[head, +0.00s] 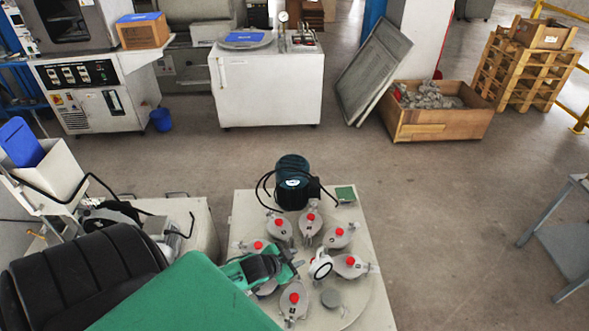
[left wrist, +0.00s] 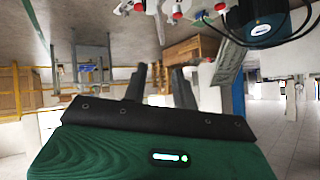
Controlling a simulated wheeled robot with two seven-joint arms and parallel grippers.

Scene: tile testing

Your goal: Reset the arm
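My left arm comes in from the lower left in the head view. The left gripper (head: 294,262) is over the round turntable (head: 335,314) of a pale testing machine, among several grey metal pods with red knobs, such as one pod (head: 294,300) at the front. Whether it touches a pod cannot be told. In the left wrist view the two dark fingers (left wrist: 159,72) stand apart with nothing between them, so the gripper is open and empty. My right gripper is in neither view.
A dark green motor (head: 292,183) with black cables stands behind the turntable. Farther back are a white cabinet (head: 268,90), a wooden crate (head: 435,125) of metal parts, and stacked pallets (head: 522,75). A metal-framed table (head: 565,235) is at the right. Floor between is clear.

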